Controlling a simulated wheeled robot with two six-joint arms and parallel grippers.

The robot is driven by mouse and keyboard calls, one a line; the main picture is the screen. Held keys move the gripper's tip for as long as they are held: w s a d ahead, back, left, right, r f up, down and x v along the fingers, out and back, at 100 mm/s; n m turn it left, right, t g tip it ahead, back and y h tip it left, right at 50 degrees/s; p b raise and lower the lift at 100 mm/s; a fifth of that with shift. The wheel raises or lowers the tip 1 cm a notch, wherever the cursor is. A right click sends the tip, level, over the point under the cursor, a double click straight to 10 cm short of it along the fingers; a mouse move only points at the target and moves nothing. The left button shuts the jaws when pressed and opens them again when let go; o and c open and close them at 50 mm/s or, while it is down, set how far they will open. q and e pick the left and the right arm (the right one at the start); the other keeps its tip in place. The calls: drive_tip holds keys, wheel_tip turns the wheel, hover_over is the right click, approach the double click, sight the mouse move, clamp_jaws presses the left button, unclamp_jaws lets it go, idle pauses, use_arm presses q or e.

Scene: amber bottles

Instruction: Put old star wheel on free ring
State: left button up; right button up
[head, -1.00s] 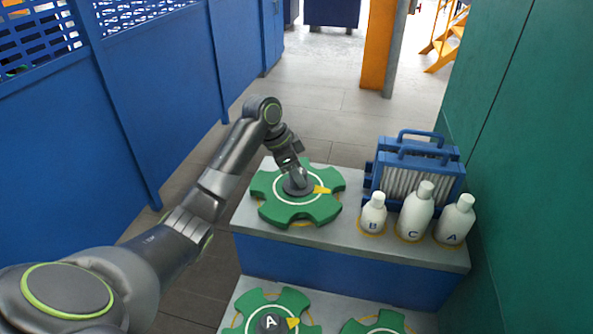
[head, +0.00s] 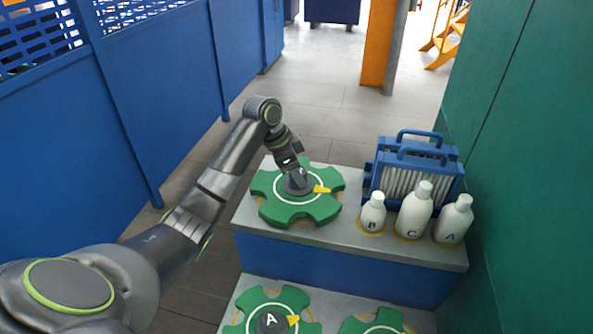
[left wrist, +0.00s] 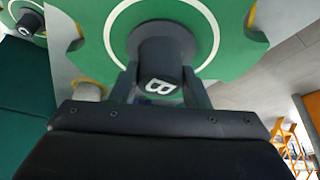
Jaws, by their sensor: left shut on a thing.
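A green star wheel (head: 298,210) with a white circle and a yellow pointer lies on the grey top of the upper step. My left gripper (head: 297,181) is over its dark hub and shut on it. In the left wrist view the hub (left wrist: 165,55), marked B, sits between the two fingers. A second star wheel (head: 262,305), its hub marked A, lies on the lower step. A third green wheel (head: 372,327) shows only in part at the bottom edge. Any ring under the held wheel is mostly hidden. My right gripper is not in view.
White bottles B (head: 373,212), C (head: 415,210) and A (head: 454,219) stand on yellow rings at the right of the upper step (head: 330,236). Blue-framed filters (head: 418,170) stand behind them. A green wall (head: 530,150) is at right, blue panels (head: 150,90) at left.

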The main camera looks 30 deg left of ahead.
use_arm(q)
drive_tip(key=shift+f, duration=0.2)
idle(0.4)
drive_tip(key=o, duration=1.3)
drive_tip(key=shift+c, duration=0.2)
drive_tip(key=shift+f, duration=0.1)
drive_tip(key=p+v, duration=0.1)
drive_tip(key=v, duration=1.6)
drive_tip(key=shift+r, duration=0.3)
drive_tip(key=shift+f, duration=0.1)
